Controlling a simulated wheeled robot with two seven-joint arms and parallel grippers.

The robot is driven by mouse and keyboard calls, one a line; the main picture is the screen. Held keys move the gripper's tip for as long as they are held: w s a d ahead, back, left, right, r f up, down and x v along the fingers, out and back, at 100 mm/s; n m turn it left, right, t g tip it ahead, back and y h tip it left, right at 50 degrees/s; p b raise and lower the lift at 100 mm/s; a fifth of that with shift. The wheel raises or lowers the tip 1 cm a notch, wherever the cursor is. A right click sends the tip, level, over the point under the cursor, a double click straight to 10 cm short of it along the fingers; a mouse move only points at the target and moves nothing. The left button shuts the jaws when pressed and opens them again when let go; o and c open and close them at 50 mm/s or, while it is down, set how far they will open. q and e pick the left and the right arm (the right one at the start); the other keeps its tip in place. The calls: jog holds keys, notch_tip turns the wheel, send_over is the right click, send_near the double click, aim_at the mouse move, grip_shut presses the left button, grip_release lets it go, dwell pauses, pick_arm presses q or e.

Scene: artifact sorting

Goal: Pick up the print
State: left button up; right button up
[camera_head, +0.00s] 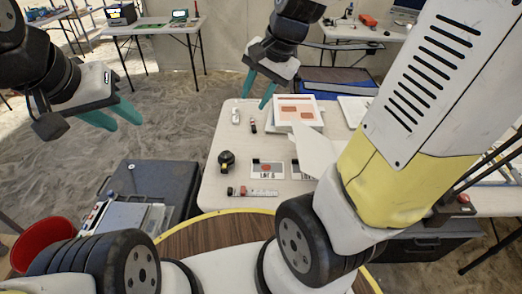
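The likely print is a white sheet with orange-red blocks (296,111), lying on a white stack or tray at the back of the pale table (218,180). I cannot be sure it is the print. My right gripper (254,101) hangs above the table's back left edge, left of the sheet, with its teal fingers apart and nothing between them. My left gripper (122,123) is out over the sandy floor, left of the table, with its teal fingers apart and empty. My white and yellow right arm hides the table's right part.
Two labelled cards, one with a reddish piece (267,169), a scale bar (258,192), a dark round item (226,160) and small bottles (235,116) lie on the table. A black case (136,180) and red bucket (42,243) stand left. A blue case (340,82) is behind.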

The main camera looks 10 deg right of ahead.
jog(key=w+f+m+g, duration=0.2)
jog(key=w+f+m, duration=0.5)
jog(key=f, duration=0.4)
jog(key=m+g+h, duration=0.2)
jog(key=m+h, duration=0.1)
jog(key=m, duration=0.4)
send_near(268, 168)
jog(key=w+a, duration=0.1)
jog(key=w+a+r, duration=0.1)
jog(key=w, duration=0.1)
jog(key=shift+a+r, duration=0.1)
jog(key=shift+a, duration=0.25)
jog(key=f, duration=0.8)
jog(key=shift+w, duration=0.25)
grip_shut()
